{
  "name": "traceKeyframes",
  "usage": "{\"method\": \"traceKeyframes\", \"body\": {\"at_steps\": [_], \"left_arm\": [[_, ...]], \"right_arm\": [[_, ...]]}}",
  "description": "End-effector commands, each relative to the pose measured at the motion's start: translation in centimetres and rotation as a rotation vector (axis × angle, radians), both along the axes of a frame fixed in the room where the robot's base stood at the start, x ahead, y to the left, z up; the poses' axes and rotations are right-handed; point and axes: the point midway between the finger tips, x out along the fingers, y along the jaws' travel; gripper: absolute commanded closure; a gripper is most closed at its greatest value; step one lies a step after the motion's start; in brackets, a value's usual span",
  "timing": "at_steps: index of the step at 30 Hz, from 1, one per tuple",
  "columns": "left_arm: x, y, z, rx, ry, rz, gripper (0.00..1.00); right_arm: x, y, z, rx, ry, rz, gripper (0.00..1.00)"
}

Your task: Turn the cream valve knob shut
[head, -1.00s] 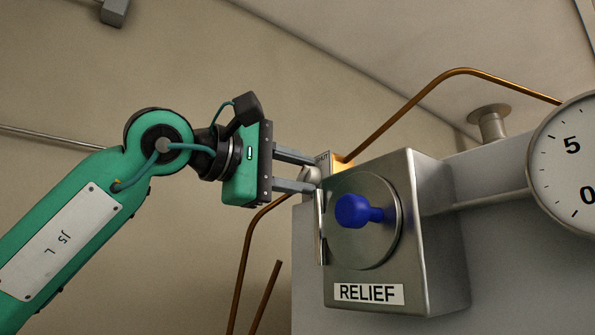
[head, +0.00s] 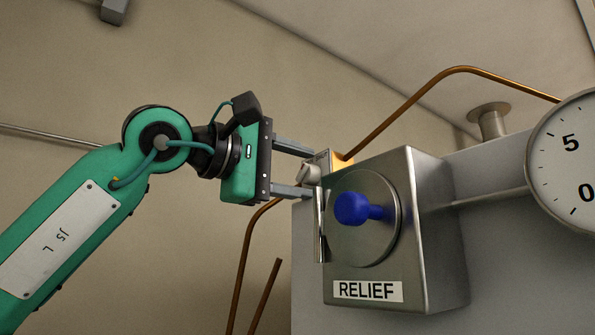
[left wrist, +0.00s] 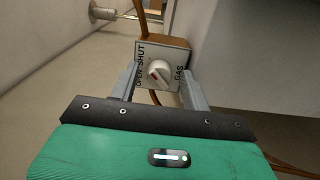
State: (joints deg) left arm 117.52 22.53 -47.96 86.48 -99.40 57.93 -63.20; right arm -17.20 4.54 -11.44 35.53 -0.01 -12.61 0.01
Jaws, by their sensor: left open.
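The cream valve knob (left wrist: 159,73) sits on a square plate (left wrist: 176,52) lettered OPEN, SHUT and GAS in the left wrist view. In the head view the knob (head: 309,173) shows small at the left edge of the steel box. My left gripper (head: 313,172) is open, with one finger on each side of the knob and a gap to it in the wrist view. My right gripper is not in view.
A steel box labelled RELIEF (head: 437,230) with a blue knob (head: 352,208) stands close right of the cream knob. Copper pipes (head: 410,104) run above and below. A round dial gauge (head: 567,165) is at the far right. The space left of the plate looks free.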

Motion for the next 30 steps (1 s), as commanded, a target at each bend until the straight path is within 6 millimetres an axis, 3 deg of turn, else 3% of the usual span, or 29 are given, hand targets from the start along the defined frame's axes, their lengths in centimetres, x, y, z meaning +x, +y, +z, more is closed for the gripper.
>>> {"method": "traceKeyframes", "body": {"at_steps": [5,18,24,30], "left_arm": [[-1.2,1.8,-0.4,-0.002,-0.001,0.002,0.51],[-6.8,9.4,-0.3,-0.002,-0.003,0.001,0.51],[-7.8,10.8,-0.1,0.0,-0.001,0.001,0.51],[-8.0,11.1,0.0,0.001,-0.001,0.001,0.51]], "right_arm": [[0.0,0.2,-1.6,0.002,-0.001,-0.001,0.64],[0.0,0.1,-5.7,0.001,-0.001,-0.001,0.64],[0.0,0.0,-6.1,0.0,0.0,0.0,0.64],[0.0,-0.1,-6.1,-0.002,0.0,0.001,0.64]]}}
